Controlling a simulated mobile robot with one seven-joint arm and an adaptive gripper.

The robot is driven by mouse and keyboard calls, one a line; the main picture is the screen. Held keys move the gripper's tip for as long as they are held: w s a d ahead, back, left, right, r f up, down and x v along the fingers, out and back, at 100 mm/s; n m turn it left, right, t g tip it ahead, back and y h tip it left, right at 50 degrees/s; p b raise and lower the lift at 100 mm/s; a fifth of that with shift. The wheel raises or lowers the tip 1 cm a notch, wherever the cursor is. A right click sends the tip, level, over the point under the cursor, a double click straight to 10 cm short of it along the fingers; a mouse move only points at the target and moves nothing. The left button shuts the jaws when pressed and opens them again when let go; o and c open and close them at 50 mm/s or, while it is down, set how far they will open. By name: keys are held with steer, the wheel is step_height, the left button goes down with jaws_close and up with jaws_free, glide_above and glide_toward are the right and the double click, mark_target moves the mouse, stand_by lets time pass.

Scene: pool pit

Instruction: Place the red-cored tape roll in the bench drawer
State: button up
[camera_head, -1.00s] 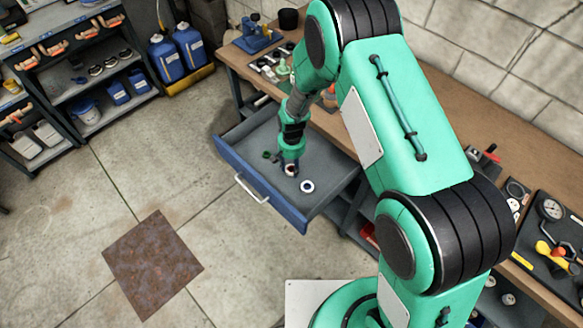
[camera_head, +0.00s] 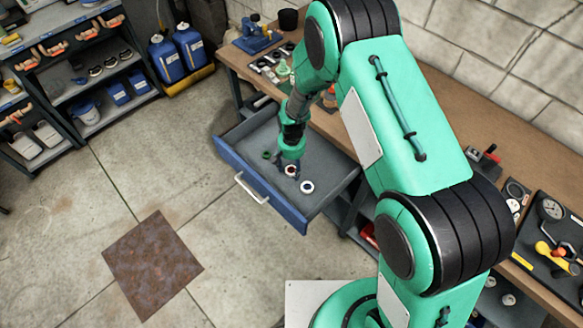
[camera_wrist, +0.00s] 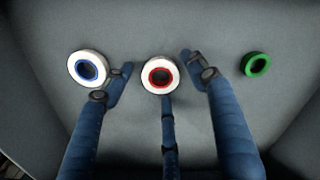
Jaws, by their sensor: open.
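The red-cored tape roll (camera_wrist: 159,75), a white ring with a red core, lies in the open bench drawer (camera_head: 262,183); it also shows in the head view (camera_head: 291,171). My gripper (camera_wrist: 160,72) is open over the drawer, its blue fingers spread on both sides of the roll. In the wrist view a gap shows between the roll and each of the two upper fingers; the third finger reaches up to its lower edge, and I cannot tell if it touches. In the head view my gripper sits just above and behind the roll.
A blue-cored white roll (camera_wrist: 88,69) lies to one side in the drawer, close to a fingertip. A green roll (camera_wrist: 256,64) lies on the other side. The drawer walls surround them. The wooden bench (camera_head: 455,108) stands behind, with tools on top.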

step_height(320, 180, up, 12)
steer(key=p, duration=0.2)
stand_by(0.4)
steer(key=shift+w, duration=0.15)
stand_by(0.6)
steer(key=s+d+r+t, duration=0.15)
steer(key=d+r, duration=0.25)
steer(key=r, duration=0.6)
steer(key=s+d+r, duration=0.3)
steer(key=d+r, duration=0.1)
steer(key=r, duration=0.6)
steer(key=s+d+r+t, duration=0.1)
steer(key=s+d+r, duration=0.2)
steer(key=r, duration=0.7)
steer(key=s+d+r+t, duration=0.1)
steer(key=s+d+r, duration=0.2)
steer(key=s, duration=0.4)
steer(key=s+d+r+t, duration=0.1)
steer(key=s+d+r, duration=0.3)
steer(key=s+r, duration=0.2)
steer(key=s+d+r+t, duration=0.1)
steer(key=s+d+r, duration=0.2)
steer(key=s, duration=0.7)
step_height(320, 180, up, 2)
steer(key=shift+s+d+r, duration=0.15)
steer(key=shift+d, duration=0.05)
